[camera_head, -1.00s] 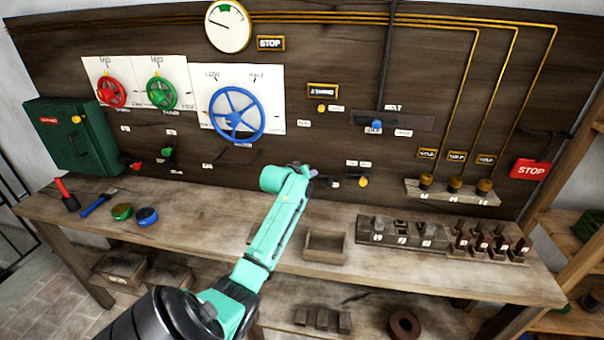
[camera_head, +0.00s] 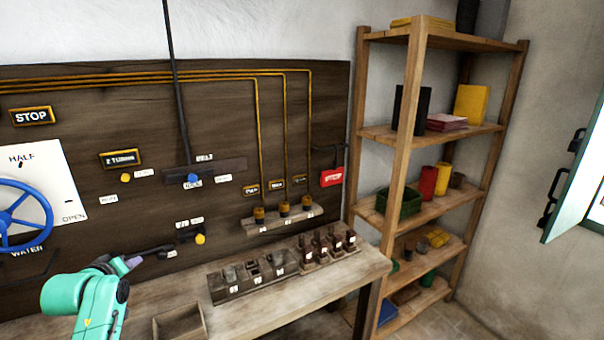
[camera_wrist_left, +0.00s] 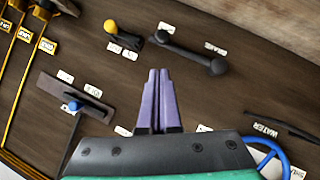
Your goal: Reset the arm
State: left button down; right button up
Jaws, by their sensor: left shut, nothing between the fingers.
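My left arm is teal and comes in at the lower left of the head view. Its gripper (camera_head: 134,262) is in front of the dark wooden panel (camera_head: 120,215), above the bench. In the left wrist view the two purple fingers (camera_wrist_left: 158,80) are together and empty, pointing at the panel. Close by them on the panel is a black lever (camera_wrist_left: 190,53). A yellow knob (camera_wrist_left: 110,27) on a dark mount is up and left of the fingertips. My right gripper is in neither view.
The bench (camera_head: 240,323) holds an open wooden box (camera_head: 178,325) and a row of dark blocks (camera_head: 252,277). A blue wheel (camera_head: 20,215) is at the left. A wooden shelf unit (camera_head: 415,130) with boxes and cans stands at the right. Bare floor shows beyond it.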

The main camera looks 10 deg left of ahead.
pick_arm(q)
jog(key=s+d+f+m+g+h, duration=0.2)
jog(key=s+d+f+m+g, duration=0.35)
jog(key=d+f, duration=0.7)
jog(key=s+d+f+m+g+h, duration=0.1)
jog(key=s+d+f+m, duration=0.2)
jog(key=s+d, duration=0.55)
jog(key=s+d+f+m+g+h, duration=0.15)
jog(key=s+d+m, duration=0.25)
jog(key=s+d, duration=0.4)
jog(key=s+a+f+g+b, duration=0.1)
jog(key=s+f, duration=0.1)
jog(key=f, duration=1)
jog(key=s+a+f+g+b, duration=0.1)
jog(key=f, duration=1.1)
jog(key=s+a+f, duration=0.2)
jog(key=s+f, duration=1.4)
jog(key=shift+s+a+g+y+b, duration=0.3)
jog(key=shift+s+g+y+b, duration=0.05)
jog(key=shift+g, duration=0.05)
